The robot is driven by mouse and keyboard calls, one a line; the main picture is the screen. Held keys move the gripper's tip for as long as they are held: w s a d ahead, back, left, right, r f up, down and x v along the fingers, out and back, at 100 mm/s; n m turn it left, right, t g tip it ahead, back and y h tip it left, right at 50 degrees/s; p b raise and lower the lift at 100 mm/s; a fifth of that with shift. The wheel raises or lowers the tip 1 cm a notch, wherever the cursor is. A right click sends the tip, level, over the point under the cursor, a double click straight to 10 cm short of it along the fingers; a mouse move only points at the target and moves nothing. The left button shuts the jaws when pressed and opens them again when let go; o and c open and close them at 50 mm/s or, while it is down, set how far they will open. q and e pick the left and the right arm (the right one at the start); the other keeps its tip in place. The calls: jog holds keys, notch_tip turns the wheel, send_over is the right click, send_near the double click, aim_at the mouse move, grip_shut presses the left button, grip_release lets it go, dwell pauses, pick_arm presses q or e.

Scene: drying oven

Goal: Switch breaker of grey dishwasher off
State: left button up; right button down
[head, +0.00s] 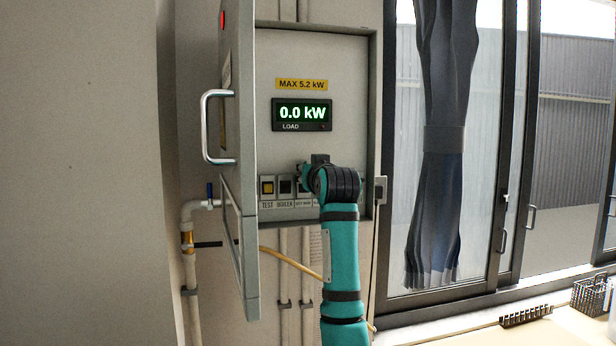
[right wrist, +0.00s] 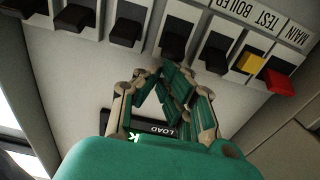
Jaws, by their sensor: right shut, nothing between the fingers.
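A row of breaker switches runs along the lower part of the open electrical panel (head: 350,120). The head view shows the yellow TEST switch (head: 267,188) and the black BOILER switch (head: 285,187); my right arm hides most of the switches to their right. I cannot read which one belongs to the grey dishwasher. My right gripper (right wrist: 163,70) is shut and empty, its fingertips close to a black switch (right wrist: 173,44) beside the BOILER switch (right wrist: 216,58). I cannot tell whether they touch it. My left gripper is out of view.
The load display (head: 302,113) reads 0.0 kW under a MAX 5.2 kW label. The panel door (head: 238,130), with its handle (head: 206,127), stands open to the left. A red switch (right wrist: 283,82) sits at the row's end. Pipes run below; a glass door is right.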

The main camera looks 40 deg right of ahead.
jog(key=f+t+h+b, duration=0.1)
jog(key=t+b, duration=0.1)
jog(key=b, duration=0.2)
jog(key=s+f+t+h+b, duration=0.1)
jog(key=t+b, duration=0.1)
jog(key=b, duration=0.2)
jog(key=f+t+h+b, duration=0.1)
jog(key=t+b, duration=0.1)
jog(key=b, duration=0.3)
jog(key=shift+s+a+f, duration=0.2)
jog(key=shift+s+a, duration=0.1)
jog(key=shift+a, duration=0.1)
